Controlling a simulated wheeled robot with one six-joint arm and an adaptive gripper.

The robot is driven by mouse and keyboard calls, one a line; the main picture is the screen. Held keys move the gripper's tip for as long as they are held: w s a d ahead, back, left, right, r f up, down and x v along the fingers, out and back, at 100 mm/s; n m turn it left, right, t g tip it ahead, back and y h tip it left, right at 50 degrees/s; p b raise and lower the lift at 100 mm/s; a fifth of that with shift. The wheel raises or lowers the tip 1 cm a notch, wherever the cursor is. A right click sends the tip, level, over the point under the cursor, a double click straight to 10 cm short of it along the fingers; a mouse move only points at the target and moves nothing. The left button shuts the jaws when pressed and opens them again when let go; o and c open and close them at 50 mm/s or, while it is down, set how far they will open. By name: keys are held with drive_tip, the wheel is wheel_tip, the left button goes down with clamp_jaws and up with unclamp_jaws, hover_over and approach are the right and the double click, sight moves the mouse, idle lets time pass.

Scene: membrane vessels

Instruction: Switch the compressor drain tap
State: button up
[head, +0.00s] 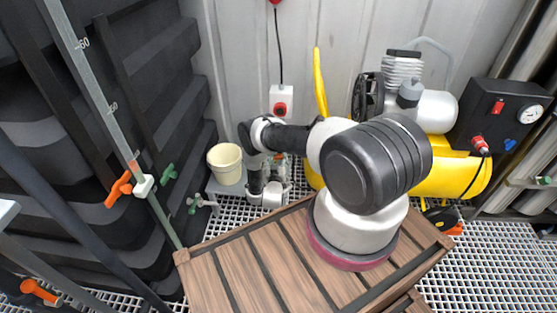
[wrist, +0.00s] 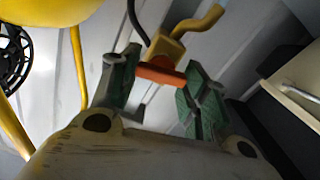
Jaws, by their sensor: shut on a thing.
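The drain tap (wrist: 166,47) shows in the wrist view as a small brass-yellow body with a bent yellow piece beside it. Its orange-red handle (wrist: 160,75) lies crosswise between the green pads of my gripper (wrist: 161,73). My gripper is shut on this handle, with a finger at each end. The yellow compressor (head: 432,178) stands at the right in the head view, with its tank partly hidden by my arm. In that view the tap is hidden too.
A cream bucket (head: 226,162) stands left of my wrist. A wooden slatted top (head: 240,275) fills the front. A white socket box (head: 281,98) hangs on the back wall. An orange-handled valve (head: 119,188) is at the left.

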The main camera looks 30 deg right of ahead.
drive_tip(key=n, duration=1.3)
drive_tip(key=shift+a+f, duration=0.15)
drive_tip(key=shift+f, duration=0.1)
drive_tip(key=shift+n, duration=0.4)
drive_tip(key=o, duration=1)
drive_tip(key=shift+w, duration=0.1)
drive_tip(key=v, duration=1.2)
